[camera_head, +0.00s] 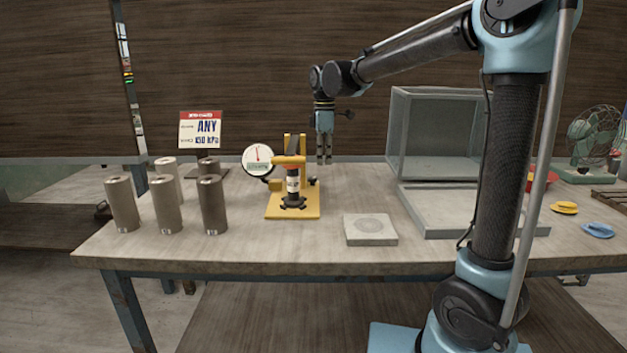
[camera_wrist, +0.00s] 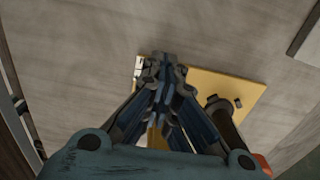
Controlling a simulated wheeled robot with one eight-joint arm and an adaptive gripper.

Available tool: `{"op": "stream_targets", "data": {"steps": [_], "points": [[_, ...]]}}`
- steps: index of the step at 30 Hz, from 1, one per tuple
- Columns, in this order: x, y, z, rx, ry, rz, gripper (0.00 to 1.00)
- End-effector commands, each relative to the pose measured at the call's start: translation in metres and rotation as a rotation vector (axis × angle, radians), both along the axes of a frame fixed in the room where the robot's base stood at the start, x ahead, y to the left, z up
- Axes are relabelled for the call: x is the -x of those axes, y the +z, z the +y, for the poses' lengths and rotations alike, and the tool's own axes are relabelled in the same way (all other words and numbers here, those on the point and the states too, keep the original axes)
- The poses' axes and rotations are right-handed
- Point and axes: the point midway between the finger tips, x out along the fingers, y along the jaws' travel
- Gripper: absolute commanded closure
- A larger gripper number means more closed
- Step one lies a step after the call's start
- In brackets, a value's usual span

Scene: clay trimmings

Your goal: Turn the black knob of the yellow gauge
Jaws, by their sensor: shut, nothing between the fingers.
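The yellow gauge (camera_head: 305,205) stands on the table left of centre, with a yellow base and upright frame. Its round white dial (camera_head: 257,156) with a red needle is on the left. A black star-shaped part (camera_head: 293,203) sits low at the front, under a small labelled cylinder. A small dark knob-like part (camera_head: 313,181) shows on the frame's right side. My gripper (camera_head: 324,161) points down, shut and empty, just right of the frame's top. In the wrist view, my gripper (camera_wrist: 163,62) overlaps the yellow base (camera_wrist: 213,86), hiding part of it.
Several grey-brown cylinders (camera_head: 123,204) stand at the left, near a sign (camera_head: 201,130) reading ANY and 150 kPa. A square grey block (camera_head: 370,229) lies front right of the gauge. A clear-walled box (camera_head: 437,133) and grey tray (camera_head: 470,222) stand further right.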

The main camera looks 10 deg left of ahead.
Motion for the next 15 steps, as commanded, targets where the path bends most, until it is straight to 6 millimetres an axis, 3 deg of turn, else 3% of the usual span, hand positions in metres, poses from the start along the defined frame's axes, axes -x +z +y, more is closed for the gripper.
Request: {"op": "stream_targets", "data": {"steps": [10, 15], "points": [[0.001, 0.007, 0.000, 0.000, 0.000, -0.002, 1.00], [-0.002, 0.014, -0.003, -0.025, 0.013, 0.016, 0.64]]}}
